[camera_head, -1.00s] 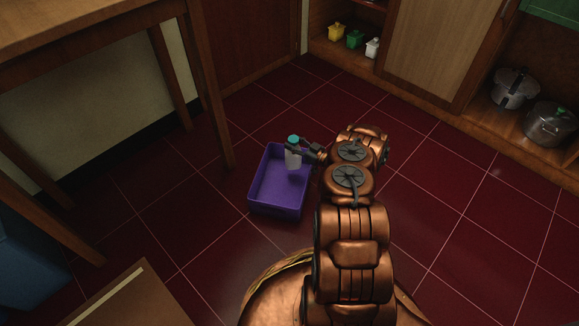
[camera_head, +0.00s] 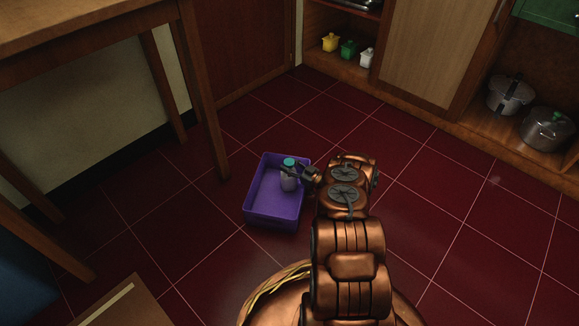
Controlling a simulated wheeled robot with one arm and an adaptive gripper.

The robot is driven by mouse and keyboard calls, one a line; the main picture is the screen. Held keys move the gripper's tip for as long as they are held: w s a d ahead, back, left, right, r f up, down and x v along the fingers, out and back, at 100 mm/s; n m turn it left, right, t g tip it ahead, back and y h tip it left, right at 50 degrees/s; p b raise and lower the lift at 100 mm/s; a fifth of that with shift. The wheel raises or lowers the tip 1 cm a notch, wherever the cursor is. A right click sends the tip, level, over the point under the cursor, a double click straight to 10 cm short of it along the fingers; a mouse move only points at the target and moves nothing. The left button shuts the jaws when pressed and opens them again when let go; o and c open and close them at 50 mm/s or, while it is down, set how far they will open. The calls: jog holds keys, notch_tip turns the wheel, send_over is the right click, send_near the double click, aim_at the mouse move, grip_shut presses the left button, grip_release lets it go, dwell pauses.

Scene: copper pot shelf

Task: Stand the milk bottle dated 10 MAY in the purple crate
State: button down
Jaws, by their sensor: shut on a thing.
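The purple crate (camera_head: 274,219) stands on the red tiled floor, left of my arm. A small milk bottle (camera_head: 289,182) with a teal cap is upright in the upper right part of the crate's opening. My gripper (camera_head: 291,173) reaches over the crate's right side and is shut on the bottle just below the cap. The bottle's date cannot be read at this size. I cannot tell whether its base touches the crate floor. The rest of the crate looks empty.
A wooden table (camera_head: 208,90) with legs stands at the left. A wooden box-like piece (camera_head: 130,300) is at the lower left. Shelves at the back hold small yellow (camera_head: 330,42), green and white pots, and metal pots (camera_head: 510,95) at the right. The floor right of my arm is clear.

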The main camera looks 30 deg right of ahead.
jog(key=c, duration=0.6)
grip_release()
